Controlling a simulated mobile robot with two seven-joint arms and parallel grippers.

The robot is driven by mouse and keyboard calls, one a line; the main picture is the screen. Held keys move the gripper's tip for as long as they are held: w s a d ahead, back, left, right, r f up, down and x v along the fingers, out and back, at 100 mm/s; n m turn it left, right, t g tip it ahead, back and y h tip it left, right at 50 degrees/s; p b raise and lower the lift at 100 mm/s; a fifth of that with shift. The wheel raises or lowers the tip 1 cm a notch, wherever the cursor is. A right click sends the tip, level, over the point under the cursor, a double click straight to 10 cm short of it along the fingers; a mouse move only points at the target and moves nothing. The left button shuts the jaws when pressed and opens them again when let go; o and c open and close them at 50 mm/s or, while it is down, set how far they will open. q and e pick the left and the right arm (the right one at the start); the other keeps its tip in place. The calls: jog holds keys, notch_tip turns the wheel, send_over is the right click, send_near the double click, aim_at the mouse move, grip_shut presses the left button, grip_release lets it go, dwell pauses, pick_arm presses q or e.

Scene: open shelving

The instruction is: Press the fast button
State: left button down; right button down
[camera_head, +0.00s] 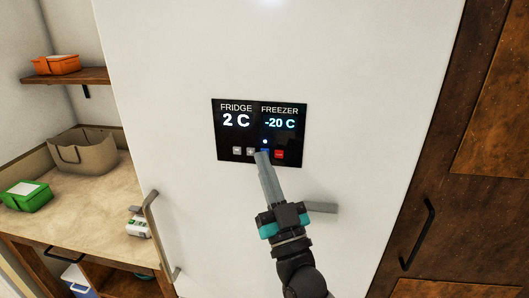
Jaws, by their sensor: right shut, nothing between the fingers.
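A black control panel (229,147) is set in the white fridge front. It reads FRIDGE 2 C and FREEZER -20 C. Along its lower edge are a grey minus button (237,150), a grey plus button (250,152), a blue button (265,151) and a red button (279,154). No label reading "fast" is legible. A small bright light (265,141) shows above the blue button. My right gripper (262,155) is shut and empty, its tip overlapping the blue button and hiding part of it. I cannot tell whether the tip touches it. My left gripper is out of view.
The white fridge door (180,60) has a curved handle (150,222) at lower left. A counter (95,205) on the left holds a beige basket (88,155) and a green box (25,197). A wooden cabinet (480,215) stands on the right.

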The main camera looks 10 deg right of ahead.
jog(key=shift+s+a+p, duration=0.2)
jog(key=shift+s+p, duration=0.1)
jog(key=shift+s, duration=0.4)
jog(key=s, duration=0.1)
jog(key=s+a+p, duration=0.1)
jog(key=s, duration=0.1)
jog(key=s+p, duration=0.1)
jog(key=shift+s+a, duration=0.3)
jog(key=shift+s, duration=0.1)
